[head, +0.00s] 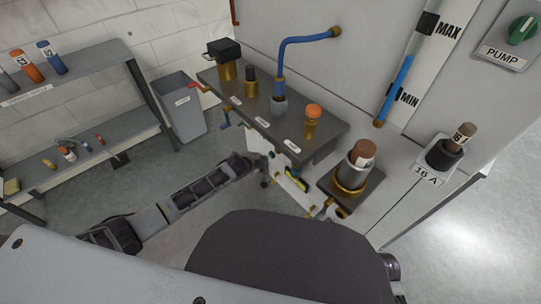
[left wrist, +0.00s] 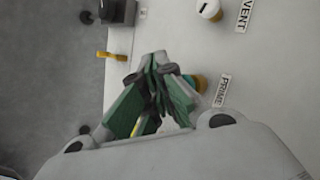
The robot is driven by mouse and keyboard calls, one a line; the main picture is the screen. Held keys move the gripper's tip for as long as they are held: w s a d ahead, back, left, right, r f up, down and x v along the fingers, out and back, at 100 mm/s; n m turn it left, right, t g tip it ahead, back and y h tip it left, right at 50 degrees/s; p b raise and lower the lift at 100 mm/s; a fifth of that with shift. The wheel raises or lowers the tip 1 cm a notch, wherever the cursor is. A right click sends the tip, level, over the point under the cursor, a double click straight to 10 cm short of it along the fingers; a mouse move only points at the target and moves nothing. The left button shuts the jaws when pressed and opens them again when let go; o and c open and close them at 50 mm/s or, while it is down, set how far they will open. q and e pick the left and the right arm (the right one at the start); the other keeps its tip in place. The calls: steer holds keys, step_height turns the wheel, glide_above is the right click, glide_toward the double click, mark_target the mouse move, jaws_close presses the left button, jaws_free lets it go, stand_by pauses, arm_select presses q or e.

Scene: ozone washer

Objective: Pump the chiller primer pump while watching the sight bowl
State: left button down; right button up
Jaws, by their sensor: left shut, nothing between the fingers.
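My left gripper (head: 270,172) reaches in from the left to the white panel under the dark shelf. In the left wrist view its green-padded fingers (left wrist: 158,62) are shut with nothing between them. A yellow and teal fitting (left wrist: 200,83) by the PRIME label (left wrist: 222,91) is beside and partly behind the fingers; I cannot tell whether they touch. A white round cap with a dark slot (left wrist: 209,9) sits by the VENT label (left wrist: 243,15). I cannot tell which part is the sight bowl. My right gripper is not in view.
The dark shelf (head: 325,132) carries brass fittings, one with an orange cap (head: 313,110). A brass-collared cup (head: 352,178) and a 16 A socket (head: 441,155) are at right. A grey bin (head: 182,108) stands behind.

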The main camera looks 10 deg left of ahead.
arm_select(q)
steer(key=shift+s+a, duration=0.1)
steer(key=shift+a, duration=0.05)
steer(key=s+a+p, duration=0.1)
steer(key=s+p, duration=0.1)
steer(key=s+a+p, duration=0.1)
steer(key=a, duration=0.1)
steer(key=shift+s+p, duration=0.4)
stand_by(0.4)
steer(key=shift+d, duration=0.15)
stand_by(0.6)
